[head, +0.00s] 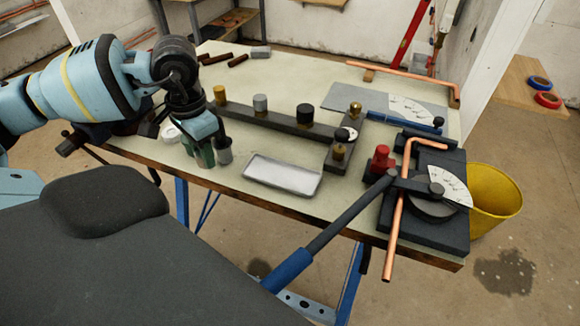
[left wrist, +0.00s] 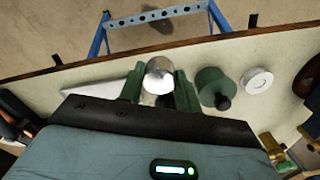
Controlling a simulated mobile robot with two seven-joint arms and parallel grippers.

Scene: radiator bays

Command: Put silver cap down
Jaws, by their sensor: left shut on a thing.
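The silver cap (left wrist: 159,74) is a short shiny cylinder. In the left wrist view it sits between the two green fingers of my left gripper (left wrist: 160,88), which is shut on it. In the head view my left gripper (head: 208,151) is low over the front left part of the workbench (head: 290,75), left of a shallow silver tray (head: 283,176). I cannot tell whether the cap touches the bench. My right gripper is not in view.
A green pot with a black knob (left wrist: 214,87) and a white ring (left wrist: 257,80) are close beside the gripper. Behind it is a dark bar (head: 275,122) with several small cylinders. A pipe bender (head: 430,205) with a copper pipe stands at right.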

